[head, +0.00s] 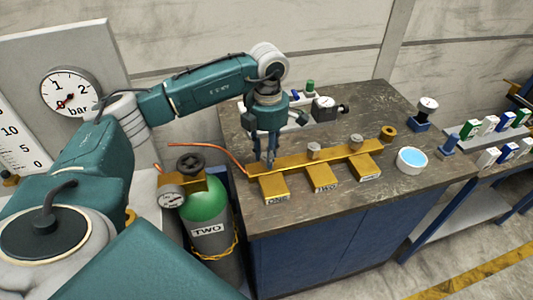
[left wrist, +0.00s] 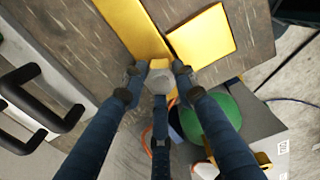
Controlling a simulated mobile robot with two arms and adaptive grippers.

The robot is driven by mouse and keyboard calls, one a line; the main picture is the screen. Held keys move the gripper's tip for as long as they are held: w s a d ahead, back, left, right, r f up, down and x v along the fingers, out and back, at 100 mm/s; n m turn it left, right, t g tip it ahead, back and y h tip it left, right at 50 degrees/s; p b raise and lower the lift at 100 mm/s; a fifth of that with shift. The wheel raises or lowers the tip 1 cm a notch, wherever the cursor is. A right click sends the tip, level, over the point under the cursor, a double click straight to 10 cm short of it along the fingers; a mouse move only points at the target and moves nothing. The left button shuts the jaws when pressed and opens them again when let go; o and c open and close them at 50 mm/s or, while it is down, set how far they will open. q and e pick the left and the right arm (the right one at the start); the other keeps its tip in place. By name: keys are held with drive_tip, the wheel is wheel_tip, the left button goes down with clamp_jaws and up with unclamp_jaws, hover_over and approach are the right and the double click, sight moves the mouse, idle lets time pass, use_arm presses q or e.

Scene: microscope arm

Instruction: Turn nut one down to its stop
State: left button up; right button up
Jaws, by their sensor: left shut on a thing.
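A long brass bar (head: 330,154) lies on the workbench, with brass blocks in front of it; the left block (head: 275,188) is labelled ONE and the middle block (head: 321,178) TWO. My left gripper (head: 267,160) points down at the bar's left end, behind block ONE. The fingers hide this nut in the head view. Two other grey nuts (head: 313,149) (head: 355,142) stand farther right along the bar. My right gripper is not in view.
A green gas cylinder (head: 207,205) labelled TWO stands left of the bench, close below my left arm. An orange wire (head: 205,147) runs to the bar's left end. A blue-topped dish (head: 411,160) and a brass ring (head: 388,132) sit to the right.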

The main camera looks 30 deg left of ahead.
use_arm(q)
drive_tip(key=o, duration=1.1)
drive_tip(key=shift+w+d+r, duration=0.2)
drive_tip(key=shift+w+d, duration=0.05)
drive_tip(key=shift+w, duration=0.05)
drive_tip(key=shift+o, duration=0.2)
drive_tip(key=shift+f, duration=0.1)
wheel_tip(320, 180, up, 12)
